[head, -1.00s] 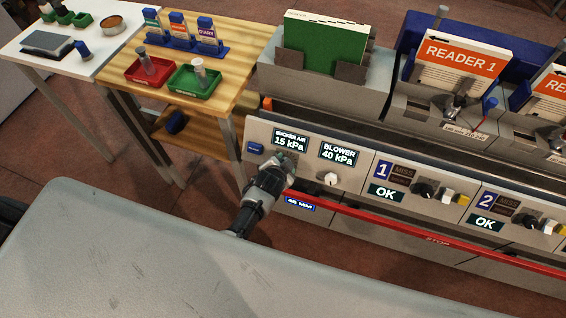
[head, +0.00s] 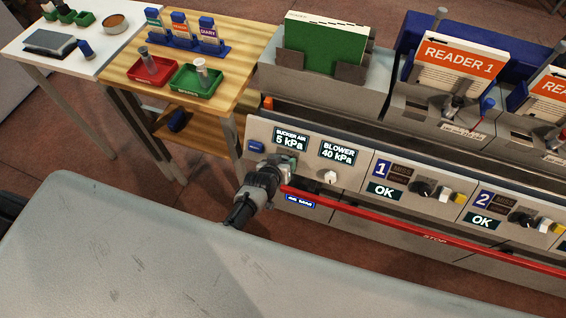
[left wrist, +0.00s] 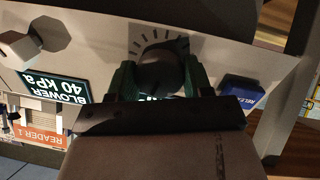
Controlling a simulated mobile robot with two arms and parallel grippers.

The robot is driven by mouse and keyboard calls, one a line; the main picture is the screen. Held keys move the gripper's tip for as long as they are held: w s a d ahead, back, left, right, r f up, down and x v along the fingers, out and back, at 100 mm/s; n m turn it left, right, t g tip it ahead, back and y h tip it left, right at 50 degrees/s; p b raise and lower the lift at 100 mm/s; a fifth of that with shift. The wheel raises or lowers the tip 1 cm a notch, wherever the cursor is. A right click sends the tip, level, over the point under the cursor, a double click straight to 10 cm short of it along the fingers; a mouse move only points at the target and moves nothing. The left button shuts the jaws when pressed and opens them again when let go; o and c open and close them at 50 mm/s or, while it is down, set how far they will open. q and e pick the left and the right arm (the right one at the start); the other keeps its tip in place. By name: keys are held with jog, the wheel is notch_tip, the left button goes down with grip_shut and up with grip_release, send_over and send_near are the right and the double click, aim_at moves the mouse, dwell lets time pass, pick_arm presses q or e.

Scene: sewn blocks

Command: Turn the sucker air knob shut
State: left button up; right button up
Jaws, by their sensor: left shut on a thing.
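The sucker air display (head: 290,139) on the machine's front panel reads 5 kPa. The sucker air knob (left wrist: 160,68) is dark and sits in front of a printed dial scale in the left wrist view. My left gripper (left wrist: 158,80) is shut on this knob, with one green-tinted finger on each side of it. In the head view my left gripper (head: 284,164) reaches the panel just below the display and hides the knob. My right gripper is not in view.
The white blower knob (head: 327,177) is close on the right, under a 40 kPa display (head: 339,153). A blue button (head: 256,146) is close on the left. A red bar (head: 400,226) runs along the panel below. A grey tabletop (head: 150,260) fills the foreground.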

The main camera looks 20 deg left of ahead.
pick_arm(q)
jog(key=shift+s+f+n, duration=0.1)
jog(key=shift+n, duration=0.9)
jog(key=o, duration=0.9)
jog(key=shift+s+r, duration=0.4)
jog(key=shift+r, duration=0.05)
jog(key=p+v, duration=0.1)
jog(key=v, duration=0.8)
jog(key=shift+s+a, duration=0.2)
jog(key=shift+s, duration=0.15)
